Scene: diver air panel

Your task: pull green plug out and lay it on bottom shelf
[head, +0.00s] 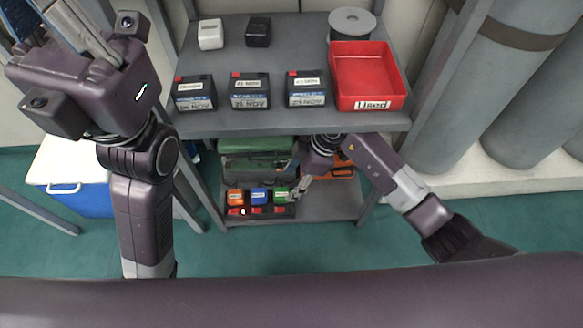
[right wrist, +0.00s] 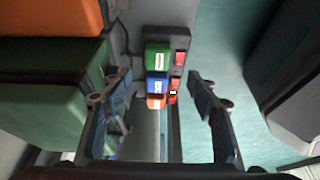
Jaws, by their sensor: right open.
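The green plug (head: 281,195) sits at the right end of a dark socket strip (head: 288,212) on the bottom shelf (head: 332,208), beside a blue plug (head: 259,195) and an orange plug (head: 236,197). My right gripper (head: 298,188) is open, reaching in from the right close to the green plug. In the right wrist view the green plug (right wrist: 157,57) shows beyond the open fingers, roughly between them in the picture, with nothing gripped. The blue plug (right wrist: 157,86) and orange plug (right wrist: 155,102) show below it. My left gripper (head: 85,35) is raised at the upper left, far from the strip; its opening is unclear.
Red switches line the strip's front. Green and orange cases (head: 255,160) stand behind on the bottom shelf. The upper shelf (head: 270,122) overhangs, carrying batteries and a red tray (head: 368,102). The bottom shelf's right front is clear. A blue-white cooler (head: 75,180) stands left.

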